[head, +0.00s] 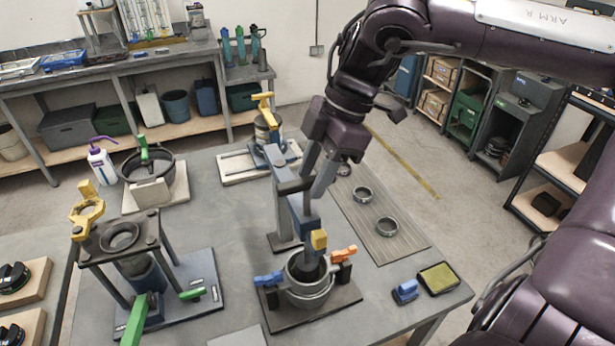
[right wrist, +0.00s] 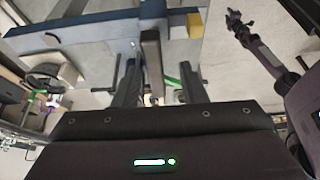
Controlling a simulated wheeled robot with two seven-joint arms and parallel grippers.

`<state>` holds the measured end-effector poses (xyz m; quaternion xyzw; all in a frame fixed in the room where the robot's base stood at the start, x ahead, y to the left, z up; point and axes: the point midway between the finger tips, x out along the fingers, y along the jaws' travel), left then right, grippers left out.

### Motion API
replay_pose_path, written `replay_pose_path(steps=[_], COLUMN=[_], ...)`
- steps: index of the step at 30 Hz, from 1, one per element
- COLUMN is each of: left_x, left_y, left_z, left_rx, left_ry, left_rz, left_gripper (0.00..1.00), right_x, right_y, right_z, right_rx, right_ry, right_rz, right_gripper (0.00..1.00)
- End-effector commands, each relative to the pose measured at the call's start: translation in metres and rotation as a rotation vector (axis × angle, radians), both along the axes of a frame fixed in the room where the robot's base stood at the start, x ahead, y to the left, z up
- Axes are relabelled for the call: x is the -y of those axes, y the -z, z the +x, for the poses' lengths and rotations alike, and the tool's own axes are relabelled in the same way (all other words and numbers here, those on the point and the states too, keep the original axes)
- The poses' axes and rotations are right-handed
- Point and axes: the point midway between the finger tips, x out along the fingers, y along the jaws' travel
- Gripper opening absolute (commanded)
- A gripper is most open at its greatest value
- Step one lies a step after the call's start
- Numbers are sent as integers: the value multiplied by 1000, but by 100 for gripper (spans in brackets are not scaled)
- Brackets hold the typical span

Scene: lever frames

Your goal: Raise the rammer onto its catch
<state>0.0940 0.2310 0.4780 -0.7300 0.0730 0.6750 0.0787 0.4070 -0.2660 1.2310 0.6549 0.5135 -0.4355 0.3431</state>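The rammer stand rises in the middle of the bench, with a grey post and top arm (head: 290,185). The rammer, a blue body (head: 303,213) with a yellow block (head: 319,239), hangs down into a round metal mould (head: 308,290). The blue beam (right wrist: 85,35) and yellow block (right wrist: 194,24) also show in the right wrist view. My right gripper (head: 318,172) is open beside the stand's top. In the right wrist view, a grey bar (right wrist: 152,60) lies between its spread fingers, with gaps. I cannot tell the catch apart. A small dark gripper (right wrist: 237,22), probably my left, shows far off; its fingers are unclear.
Blue (head: 268,279) and orange (head: 343,254) clamps flank the mould. A green-handled press (head: 140,270) stands at left. A blue brush (head: 405,291) and a pad (head: 438,278) lie near the front right edge.

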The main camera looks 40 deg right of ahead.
Motion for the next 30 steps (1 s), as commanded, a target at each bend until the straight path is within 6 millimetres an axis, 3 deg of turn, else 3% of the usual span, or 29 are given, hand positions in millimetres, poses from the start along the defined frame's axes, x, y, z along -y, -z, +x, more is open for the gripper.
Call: replay_pose_path(steps=[6, 15, 24, 30], left_x=[0, 2, 1, 1], left_y=[-5, -7, -6, -6], left_z=[1, 21, 15, 12], left_rx=[1, 31, 21, 17], left_ry=[0, 0, 1, 1], left_rz=[0, -4, -2, -2], left_gripper=[36, 36, 36, 36], right_x=[-8, -9, -9, -9], right_y=[20, 23, 23, 23], right_z=[2, 3, 3, 3], right_rx=[-1, 2, 1, 1], right_ry=[0, -1, -1, -1], right_rz=[0, 1, 0, 0], right_gripper=[38, 38, 0, 0])
